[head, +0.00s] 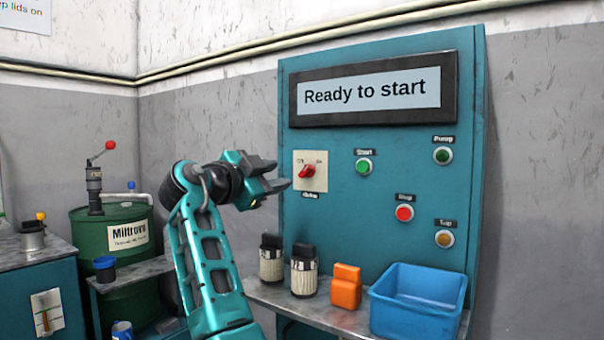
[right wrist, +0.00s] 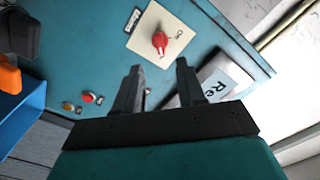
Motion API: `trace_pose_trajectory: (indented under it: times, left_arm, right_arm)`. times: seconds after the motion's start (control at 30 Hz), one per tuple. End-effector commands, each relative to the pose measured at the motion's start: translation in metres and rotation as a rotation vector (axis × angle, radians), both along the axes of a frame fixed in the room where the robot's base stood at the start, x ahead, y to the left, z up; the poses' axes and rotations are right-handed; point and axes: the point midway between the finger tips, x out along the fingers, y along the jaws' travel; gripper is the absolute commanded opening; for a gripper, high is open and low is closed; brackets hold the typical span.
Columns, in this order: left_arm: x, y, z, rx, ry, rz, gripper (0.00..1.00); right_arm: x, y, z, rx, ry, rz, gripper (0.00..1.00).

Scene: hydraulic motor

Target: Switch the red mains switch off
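The red mains switch (head: 307,171) is a rotary knob on a cream square plate, at the left of the teal control panel (head: 330,225). The knob sits tilted, between two small position labels too small to read surely. In the right wrist view the red knob (right wrist: 160,41) shows ahead of the fingertips. My right gripper (head: 281,173) is just left of the switch plate, its fingers pointing at it. In the right wrist view the gripper (right wrist: 158,65) has its two fingers apart with nothing between them. It looks clear of the knob. My left gripper is not in view.
The panel carries a display (head: 370,93) reading "Ready to start", a green start button (head: 363,167), a red button (head: 404,213) and other lamps. Below stand two dark-capped jars, an orange container (head: 346,287) and a blue bin (head: 415,305). A green drum (head: 105,240) stands left.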

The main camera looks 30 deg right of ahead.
Motion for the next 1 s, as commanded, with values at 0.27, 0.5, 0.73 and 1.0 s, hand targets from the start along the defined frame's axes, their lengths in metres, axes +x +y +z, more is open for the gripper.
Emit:
trace_pose_trajectory:
  times: [0.27, 0.5, 0.73, 1.0]
  left_arm:
    - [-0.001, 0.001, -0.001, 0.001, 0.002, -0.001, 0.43]
    - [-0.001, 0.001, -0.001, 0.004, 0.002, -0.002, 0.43]
    - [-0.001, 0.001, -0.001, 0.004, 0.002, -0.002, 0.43]
    - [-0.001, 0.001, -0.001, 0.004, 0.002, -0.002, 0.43]
  right_arm:
    - [0.022, -0.056, 0.0, 0.0, 0.002, -0.004, 0.39]
    - [0.034, -0.083, 0.0, 0.0, 0.001, 0.0, 0.39]
    - [0.037, -0.089, 0.0, 0.001, -0.001, 0.001, 0.39]
    - [0.037, -0.089, 0.0, 0.001, 0.0, 0.001, 0.29]
